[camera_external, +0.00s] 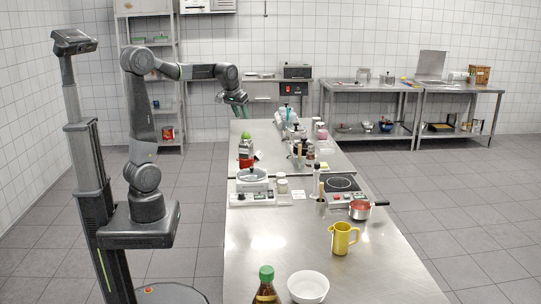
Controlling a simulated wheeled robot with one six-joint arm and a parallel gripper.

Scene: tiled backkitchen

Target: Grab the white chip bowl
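The white bowl (308,286) stands upright on the near end of the steel table, and it looks empty. My gripper (240,101) is raised at the far part of the table, well away from the bowl and pointing down. It is too small in the picture to tell whether its fingers are open or shut.
A bottle with a green cap (266,284) stands close to the left of the bowl. A yellow pitcher (343,239) and a red-filled saucepan (360,210) are behind it. The steel table (275,235) is bare around its near middle. Scales, a hotplate and jars crowd farther back.

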